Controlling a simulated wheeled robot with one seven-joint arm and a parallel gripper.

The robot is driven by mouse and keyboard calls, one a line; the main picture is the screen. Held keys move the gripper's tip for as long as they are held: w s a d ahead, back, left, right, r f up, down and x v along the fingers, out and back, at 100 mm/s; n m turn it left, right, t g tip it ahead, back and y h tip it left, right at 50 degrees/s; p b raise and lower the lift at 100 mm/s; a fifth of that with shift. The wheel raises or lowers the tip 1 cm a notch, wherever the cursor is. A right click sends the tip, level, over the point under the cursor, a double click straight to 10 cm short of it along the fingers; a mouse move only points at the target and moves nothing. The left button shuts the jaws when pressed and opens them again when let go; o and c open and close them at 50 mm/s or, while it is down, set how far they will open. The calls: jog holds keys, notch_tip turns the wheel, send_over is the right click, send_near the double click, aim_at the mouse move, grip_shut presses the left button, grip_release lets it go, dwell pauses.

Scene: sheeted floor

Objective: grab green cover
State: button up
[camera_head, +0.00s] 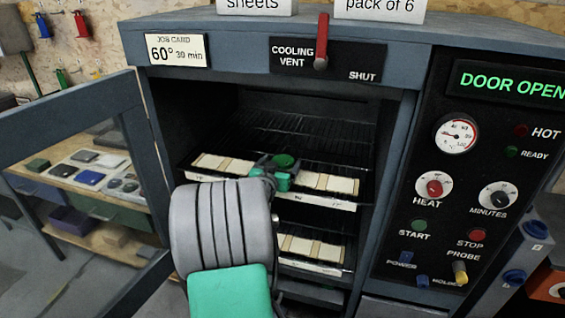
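A small round green piece (286,160), which looks like the green cover, shows at the upper tray inside the open oven. My gripper (270,168) is reached into the oven right by it, over the middle of the upper tray (317,201). The gripper is small, dark and teal here, and my own grey arm covers part of the view below it. I cannot tell whether the fingers are open or shut, or whether they touch the green piece.
Cream tiles lie on the upper tray and on a lower tray (311,265). The glazed oven door (153,165) stands open at left, with a bench (122,183) seen through it. The control panel (470,150) is at right. A red vent lever (321,42) is above.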

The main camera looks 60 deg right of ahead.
jog(key=c, duration=1.6)
jog(key=shift+o, duration=0.2)
jog(key=shift+r, duration=0.1)
